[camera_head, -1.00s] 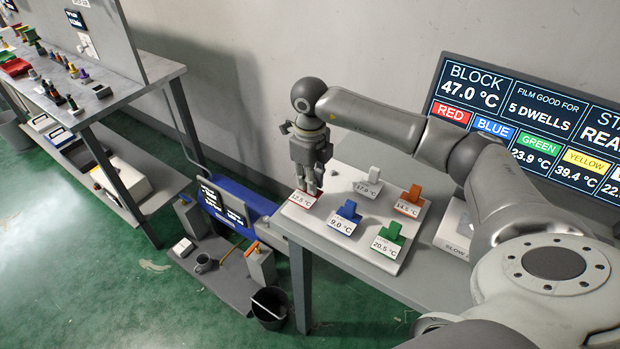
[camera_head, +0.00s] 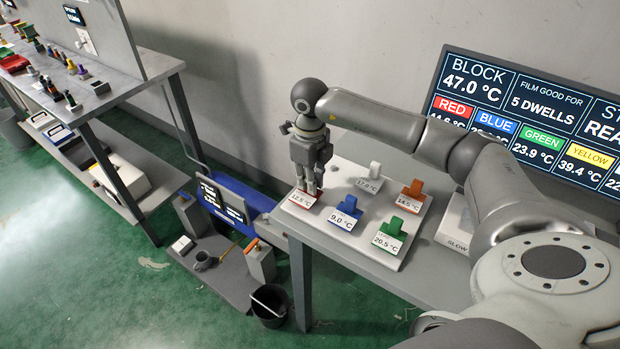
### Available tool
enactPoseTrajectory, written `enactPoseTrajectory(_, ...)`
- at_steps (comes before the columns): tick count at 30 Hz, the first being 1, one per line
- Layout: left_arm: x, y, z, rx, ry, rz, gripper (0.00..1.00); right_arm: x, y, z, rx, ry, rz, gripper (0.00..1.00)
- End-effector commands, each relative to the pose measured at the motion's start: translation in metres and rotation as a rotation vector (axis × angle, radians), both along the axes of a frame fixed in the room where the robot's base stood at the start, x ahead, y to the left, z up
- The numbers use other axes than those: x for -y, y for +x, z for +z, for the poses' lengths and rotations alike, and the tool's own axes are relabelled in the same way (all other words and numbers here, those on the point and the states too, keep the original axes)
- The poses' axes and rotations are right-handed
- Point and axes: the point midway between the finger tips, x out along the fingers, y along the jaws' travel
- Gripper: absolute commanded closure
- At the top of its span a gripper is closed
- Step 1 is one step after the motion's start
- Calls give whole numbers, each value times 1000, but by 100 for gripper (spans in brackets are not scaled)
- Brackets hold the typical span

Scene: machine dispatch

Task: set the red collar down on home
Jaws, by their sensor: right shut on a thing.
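My right gripper (camera_head: 309,189) points down over the left corner of a pale board (camera_head: 374,254) on the bench. The fingers hide most of the collar. It is low at the board's surface; I cannot tell whether it rests there. No place marked home can be made out. My left gripper is not in view.
On the board stand a blue piece (camera_head: 349,206), a green piece (camera_head: 392,226), an orange piece (camera_head: 413,190) and a white piece (camera_head: 375,171), close right of the gripper. A screen (camera_head: 530,115) stands behind. A shelved bench (camera_head: 120,86) is at left.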

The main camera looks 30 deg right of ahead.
Motion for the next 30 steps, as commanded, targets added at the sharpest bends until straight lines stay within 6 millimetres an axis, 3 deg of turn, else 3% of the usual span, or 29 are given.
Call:
enactPoseTrajectory(1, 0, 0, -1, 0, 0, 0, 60, 0, 0, 0, 1, 0, 0, 83)
enactPoseTrajectory(6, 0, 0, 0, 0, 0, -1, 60, 0, 0, 0, 1, 0, 0, 62)
enactPoseTrajectory(17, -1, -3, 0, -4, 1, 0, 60, 0, 0, 3, 1, 0, 0, 61)
enactPoseTrajectory(23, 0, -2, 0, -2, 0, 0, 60, 0, 1, 32, 5, 0, 1, 61)
enactPoseTrajectory(30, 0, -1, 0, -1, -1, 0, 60, 0, 1, 84, 5, 0, 0, 61)
